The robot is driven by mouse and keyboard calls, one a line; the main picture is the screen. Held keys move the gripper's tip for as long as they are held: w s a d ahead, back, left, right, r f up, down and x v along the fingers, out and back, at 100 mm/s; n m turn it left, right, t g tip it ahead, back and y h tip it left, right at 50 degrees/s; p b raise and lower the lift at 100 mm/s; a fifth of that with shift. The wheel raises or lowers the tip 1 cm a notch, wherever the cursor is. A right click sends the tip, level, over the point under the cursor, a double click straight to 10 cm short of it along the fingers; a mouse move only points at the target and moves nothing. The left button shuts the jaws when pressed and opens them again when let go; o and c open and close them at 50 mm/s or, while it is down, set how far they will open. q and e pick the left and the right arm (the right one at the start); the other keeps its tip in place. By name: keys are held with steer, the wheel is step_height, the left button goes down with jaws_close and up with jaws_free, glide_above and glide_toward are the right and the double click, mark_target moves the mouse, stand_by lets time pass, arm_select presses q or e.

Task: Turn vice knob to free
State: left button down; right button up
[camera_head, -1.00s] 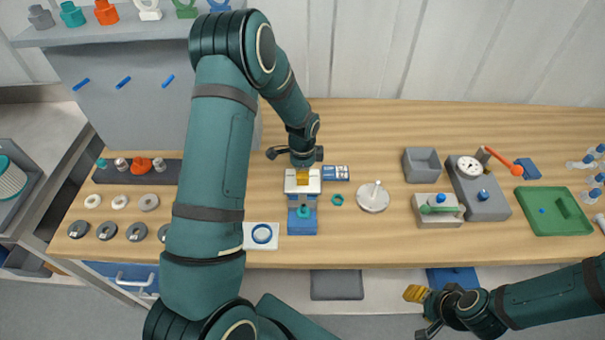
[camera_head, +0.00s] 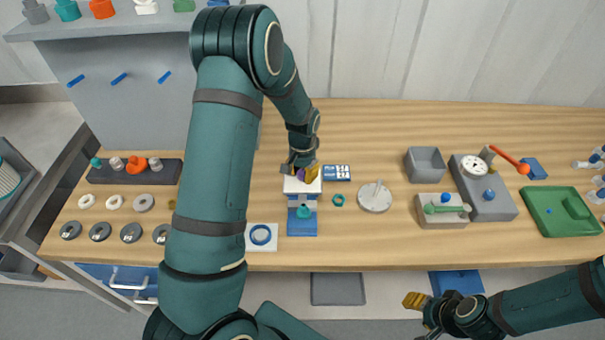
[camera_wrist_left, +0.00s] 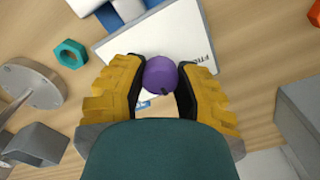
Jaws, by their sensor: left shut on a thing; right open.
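The vice (camera_head: 302,187) is a white-topped block on a blue base, on the bench just left of centre. Its round purple knob (camera_wrist_left: 161,75) lies between the yellow fingertips in the left wrist view, with a small dark mark on its near side. A bit of the knob also shows in the head view (camera_head: 301,175). My left gripper (camera_wrist_left: 160,84) is shut on the knob from above, one finger on each side. My right gripper (camera_head: 420,315) is open and empty, low in front of the bench.
A teal nut (camera_wrist_left: 70,53) and a grey disc with a post (camera_head: 375,196) lie right of the vice. A blue ring on a white plate (camera_head: 262,236) is to its left. Grey fixtures and a green tray (camera_head: 560,211) stand further right.

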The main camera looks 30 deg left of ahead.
arm_select(q)
steer(key=n, duration=0.5)
steer(key=shift+n, duration=0.4)
steer(key=n, duration=0.3)
steer(key=shift+p, duration=0.35)
steer(key=shift+n+p, duration=0.4)
steer(key=shift+n, duration=1.5)
steer(key=c, duration=0.6)
jaws_free()
